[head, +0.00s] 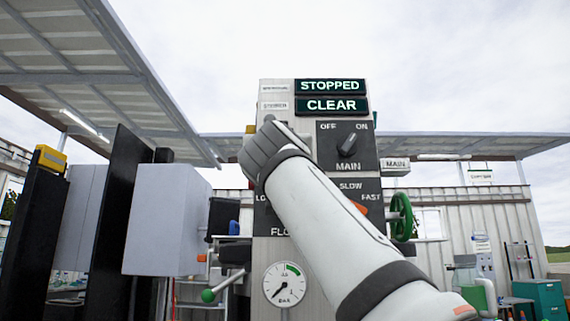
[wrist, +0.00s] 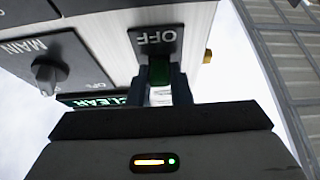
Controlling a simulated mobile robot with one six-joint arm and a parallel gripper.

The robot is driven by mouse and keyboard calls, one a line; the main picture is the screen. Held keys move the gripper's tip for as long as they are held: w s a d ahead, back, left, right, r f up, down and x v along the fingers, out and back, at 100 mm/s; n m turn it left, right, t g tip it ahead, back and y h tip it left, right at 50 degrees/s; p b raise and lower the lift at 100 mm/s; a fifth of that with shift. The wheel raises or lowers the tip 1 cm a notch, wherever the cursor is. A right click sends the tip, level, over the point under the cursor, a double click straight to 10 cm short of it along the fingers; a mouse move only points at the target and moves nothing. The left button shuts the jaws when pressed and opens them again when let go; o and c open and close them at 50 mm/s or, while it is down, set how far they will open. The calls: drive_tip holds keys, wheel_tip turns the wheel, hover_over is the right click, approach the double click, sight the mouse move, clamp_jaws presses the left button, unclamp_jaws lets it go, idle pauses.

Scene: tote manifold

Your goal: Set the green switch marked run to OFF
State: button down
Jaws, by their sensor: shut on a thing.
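The green switch (wrist: 158,74) shows in the wrist view, between the two dark fingers of my gripper (wrist: 159,88). The fingers are shut on its sides. A dark plate (wrist: 156,41) beside it reads OFF; the picture is upside down there. The "run" marking and the switch's other end position are hidden, so I cannot tell its exact setting. In the head view my gripper and forearm cover the switch on the left of the grey panel (head: 273,92).
The panel displays (head: 330,86) read STOPPED and CLEAR. A black MAIN knob (head: 348,145) stands right of my gripper; it also shows in the wrist view (wrist: 47,74). A green wheel (head: 402,217), a gauge (head: 285,284) and a grey box (head: 165,220) are near the arm.

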drive_tip(key=shift+f+t+b, duration=0.1)
drive_tip(key=shift+t+b, duration=0.2)
drive_tip(key=shift+b, duration=0.15)
drive_tip(key=c, duration=1.3)
unclamp_jaws()
drive_tip(key=b+v, duration=0.4)
drive_tip(key=v, duration=0.4)
drive_tip(key=shift+b, duration=0.4)
